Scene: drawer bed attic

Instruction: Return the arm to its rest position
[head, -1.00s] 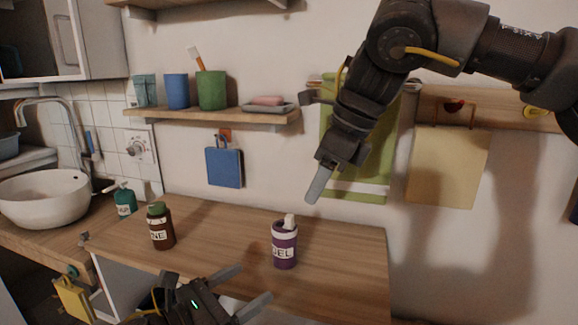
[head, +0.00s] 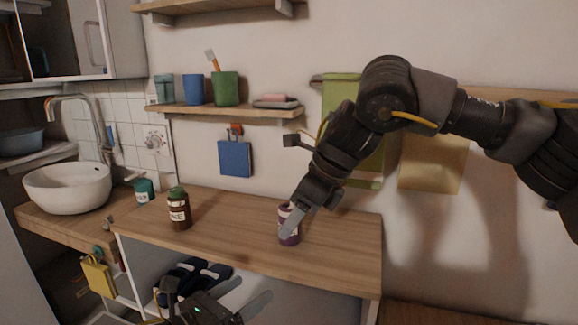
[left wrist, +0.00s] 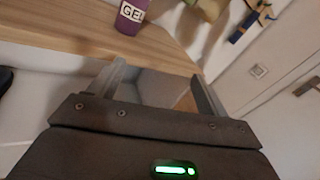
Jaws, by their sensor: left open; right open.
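My left gripper (head: 250,288) is low in the head view, in front of the counter's front edge. In the left wrist view its two fingers (left wrist: 158,72) are apart with nothing between them. My right arm comes in from the right. Its right gripper (head: 303,217) points down and left, and its fingers overlap a purple labelled bottle (head: 289,239) on the counter. I cannot tell whether they touch it. The purple bottle also shows at the top of the left wrist view (left wrist: 131,17).
A brown bottle with a green cap (head: 179,211) stands on the wooden counter (head: 235,227). A white basin (head: 68,187) and a teal dispenser (head: 144,190) are at left. A wall shelf (head: 230,112) holds cups. Dark slippers (head: 185,277) lie below the counter.

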